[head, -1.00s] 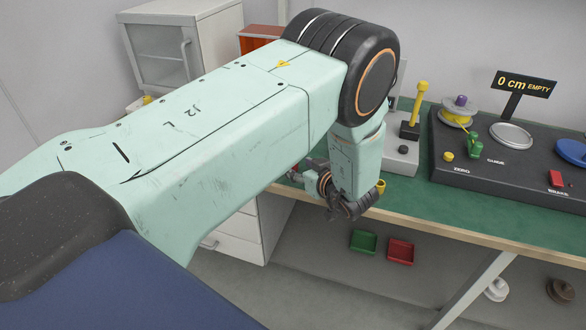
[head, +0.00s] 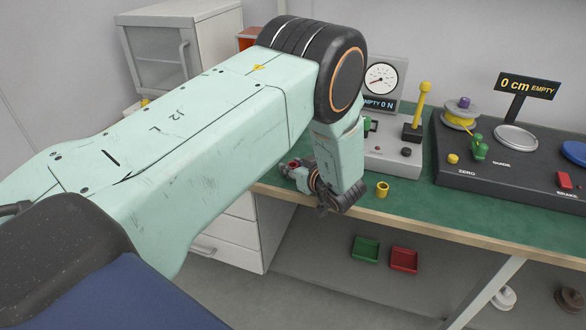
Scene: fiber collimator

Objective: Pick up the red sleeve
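My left arm reaches in from the left and bends down at the bench's near left part. Its gripper (head: 326,203) is small and dark beside the wrist, and I cannot make out its fingers well enough to tell whether it is open or shut. A small red piece (head: 294,165), perhaps the red sleeve, shows just left of the wrist; it is partly hidden, and I cannot tell whether anything touches it. A yellow sleeve (head: 382,189) stands upright on the green bench top (head: 415,205), right of the wrist, apart from it. My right gripper is not in view.
A grey device with a yellow-topped lever (head: 421,100) and a round gauge (head: 381,79) stands behind the wrist. A dark console (head: 500,160) with a yellow spool (head: 459,118) fills the right. Green (head: 366,249) and red (head: 404,260) trays sit below the bench.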

